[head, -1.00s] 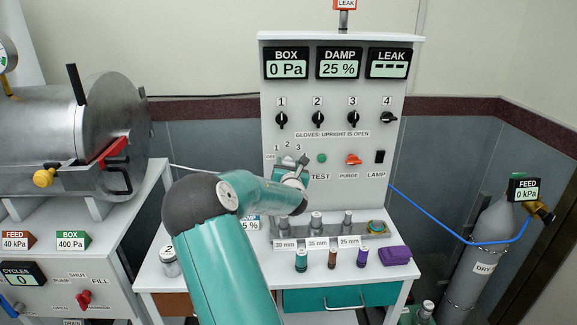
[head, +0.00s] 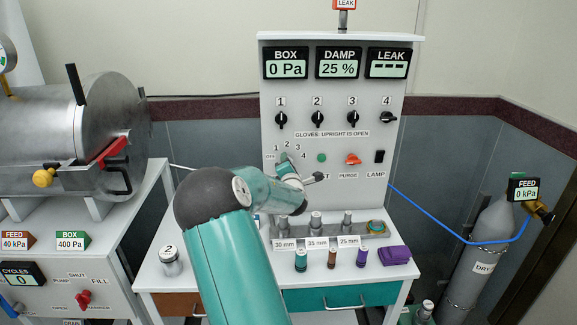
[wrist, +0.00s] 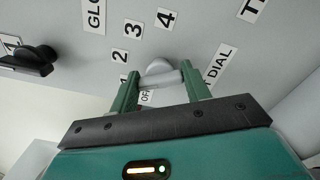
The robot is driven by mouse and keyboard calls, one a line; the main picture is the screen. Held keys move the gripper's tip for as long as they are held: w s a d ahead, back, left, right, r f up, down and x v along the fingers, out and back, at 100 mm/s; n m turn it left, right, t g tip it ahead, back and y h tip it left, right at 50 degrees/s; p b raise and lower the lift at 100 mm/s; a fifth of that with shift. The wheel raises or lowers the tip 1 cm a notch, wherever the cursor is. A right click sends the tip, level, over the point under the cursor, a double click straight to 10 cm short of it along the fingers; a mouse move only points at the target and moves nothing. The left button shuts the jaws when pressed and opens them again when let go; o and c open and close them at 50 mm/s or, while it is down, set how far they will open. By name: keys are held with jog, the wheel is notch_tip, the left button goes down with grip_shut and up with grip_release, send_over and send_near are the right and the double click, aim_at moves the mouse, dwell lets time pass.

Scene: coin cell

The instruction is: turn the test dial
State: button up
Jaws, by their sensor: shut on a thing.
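The test dial (wrist: 160,70) is a pale grey knob on the white panel, ringed by labels OFF, 1, 2, 3 and 4. In the wrist view it sits between the two green fingers of my gripper (wrist: 161,77), which is shut on it. In the head view my gripper (head: 285,160) is at the panel inside the arc of labels, and my arm hides most of the dial. I cannot tell which label the dial points to. The DIAL label (wrist: 221,63) shows beside the right finger in the wrist view.
A green button (head: 322,158), an orange purge knob (head: 353,159) and a black lamp switch (head: 379,157) are right of the dial. Black glove knobs (head: 317,119) are above.

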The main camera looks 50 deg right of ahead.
jog(key=m, duration=2.1)
jog(key=shift+f, duration=0.2)
jog(key=shift+a+m, duration=0.1)
jog(key=shift+m, duration=0.3)
jog(key=o, duration=1)
jog(key=shift+c, duration=0.2)
jog(key=v, duration=1.3)
jog(key=shift+s+a, duration=0.3)
